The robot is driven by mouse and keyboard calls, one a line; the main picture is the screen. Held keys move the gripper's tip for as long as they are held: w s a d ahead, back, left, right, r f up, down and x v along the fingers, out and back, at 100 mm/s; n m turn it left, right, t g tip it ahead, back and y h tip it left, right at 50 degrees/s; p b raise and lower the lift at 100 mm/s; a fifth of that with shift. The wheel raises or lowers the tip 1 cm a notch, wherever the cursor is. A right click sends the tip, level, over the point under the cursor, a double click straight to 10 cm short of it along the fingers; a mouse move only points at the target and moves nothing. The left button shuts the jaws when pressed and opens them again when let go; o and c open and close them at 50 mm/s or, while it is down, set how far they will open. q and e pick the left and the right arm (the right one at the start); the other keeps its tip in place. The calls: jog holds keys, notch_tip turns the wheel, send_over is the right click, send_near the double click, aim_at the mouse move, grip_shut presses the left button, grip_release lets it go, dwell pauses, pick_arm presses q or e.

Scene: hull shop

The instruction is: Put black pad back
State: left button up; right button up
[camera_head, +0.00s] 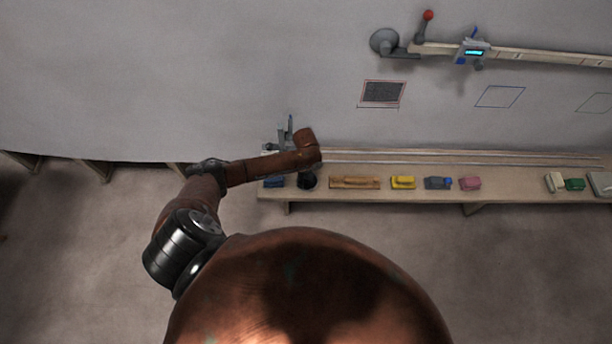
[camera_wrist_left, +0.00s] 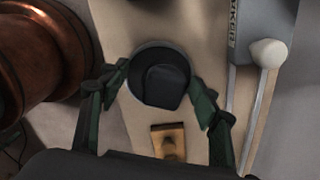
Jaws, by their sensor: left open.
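The black pad (camera_wrist_left: 165,86), a dark round disc with a raised block-shaped grip, sits on the narrow wooden shelf. It also shows in the head view as a small black shape (camera_head: 307,181) near the shelf's left end. My left gripper (camera_wrist_left: 158,88) is open above the pad, with one finger at each side of it. I cannot tell whether the fingers touch it. In the head view my brown left forearm reaches over the shelf and its fingers are hard to make out. My right gripper is not in view.
The shelf (camera_head: 410,195) also holds a tan block (camera_head: 355,182), a yellow block (camera_head: 403,182), a blue-grey block (camera_head: 438,183) and a pink block (camera_head: 470,183). A grey box (camera_wrist_left: 262,35) with a white-knobbed rod stands close beside my gripper. The hull carries a red-outlined dark patch (camera_head: 383,93).

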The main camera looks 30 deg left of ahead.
aim_at(306, 176)
pick_arm(q)
jog(key=shift+r, duration=0.1)
notch_tip(306, 176, up, 12)
jog(key=p, duration=0.2)
dwell(0.3)
